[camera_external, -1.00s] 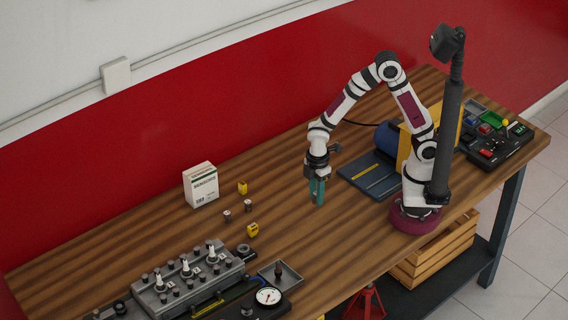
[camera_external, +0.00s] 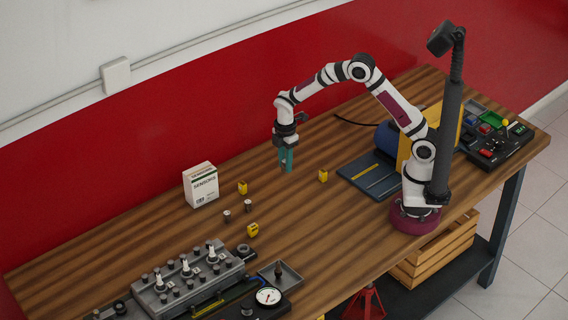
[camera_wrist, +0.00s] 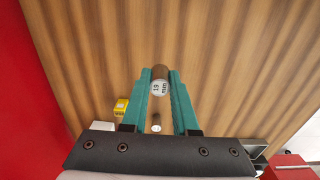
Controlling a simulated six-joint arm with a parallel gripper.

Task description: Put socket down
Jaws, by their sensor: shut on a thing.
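My gripper (camera_external: 287,166) has teal fingers pointing down and hangs above the middle of the wooden bench. In the wrist view its fingers (camera_wrist: 160,78) are shut on a socket (camera_wrist: 160,88) whose pale end reads "19 mm". The external view is too small to show the held socket clearly. Two small sockets (camera_external: 227,215) (camera_external: 248,205) stand on the bench to the left of the gripper. Yellow markers (camera_external: 242,187) (camera_external: 253,229) stand near them, and another yellow marker (camera_external: 323,175) stands to the right of the gripper.
A white sensor box (camera_external: 201,185) stands behind the sockets by the red wall. A grey engine head (camera_external: 188,280), a metal tray (camera_external: 281,275) and a dial gauge (camera_external: 268,296) are at the front left. A blue mat (camera_external: 368,178) lies to the right. The bench between is clear.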

